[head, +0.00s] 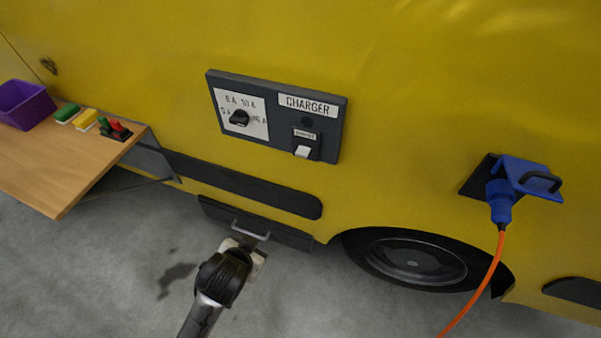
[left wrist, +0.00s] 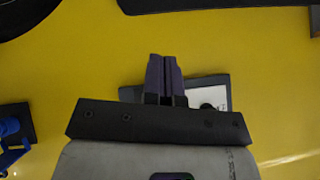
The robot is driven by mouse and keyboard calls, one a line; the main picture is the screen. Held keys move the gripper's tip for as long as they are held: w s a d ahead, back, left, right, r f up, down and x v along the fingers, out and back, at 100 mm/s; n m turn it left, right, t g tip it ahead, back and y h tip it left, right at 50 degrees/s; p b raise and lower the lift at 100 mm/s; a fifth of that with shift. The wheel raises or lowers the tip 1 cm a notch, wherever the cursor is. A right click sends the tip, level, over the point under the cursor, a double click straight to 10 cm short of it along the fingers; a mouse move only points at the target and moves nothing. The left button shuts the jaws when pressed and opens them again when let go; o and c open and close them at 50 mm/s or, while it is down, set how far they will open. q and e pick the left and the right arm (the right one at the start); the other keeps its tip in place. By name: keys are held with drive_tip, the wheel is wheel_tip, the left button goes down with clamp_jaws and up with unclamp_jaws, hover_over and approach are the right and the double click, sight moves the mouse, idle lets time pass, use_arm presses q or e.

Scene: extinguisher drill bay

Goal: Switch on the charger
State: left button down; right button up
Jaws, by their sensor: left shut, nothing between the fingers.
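The charger panel (head: 273,122) is a dark grey box on the yellow vehicle side. My left gripper (left wrist: 163,58) is shut and empty. In the left wrist view the panel (left wrist: 218,82) is partly hidden behind the gripper; the knob shows and the switch does not. My right gripper is out of view.
A blue plug (head: 500,202) with an orange cable (head: 474,302) sits in a socket at the right. A step with a handle (head: 250,229) and a wheel (head: 412,260) are below the panel. A wooden shelf (head: 60,175) with a purple bin (head: 26,105) is at the left.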

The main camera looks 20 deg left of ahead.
use_arm(q)
drive_tip(key=w+a+f+t+y+b, duration=0.4)
drive_tip(key=w+a+f+y+b, duration=0.15)
drive_tip(key=w+b, duration=0.4)
drive_tip(key=w+d+r+m+t+h, duration=0.3)
drive_tip(key=d+r+m+t+h, duration=0.3)
drive_tip(key=m+t, duration=0.4)
drive_tip(key=d+r+m, duration=0.1)
drive_tip(key=d+m, duration=0.1)
drive_tip(key=m, duration=0.4)
drive_tip(key=shift+d+r+t+h+p, duration=0.15)
drive_tip(key=shift+d+t+h+p, duration=0.05)
drive_tip(key=shift+t+h+p, duration=0.2)
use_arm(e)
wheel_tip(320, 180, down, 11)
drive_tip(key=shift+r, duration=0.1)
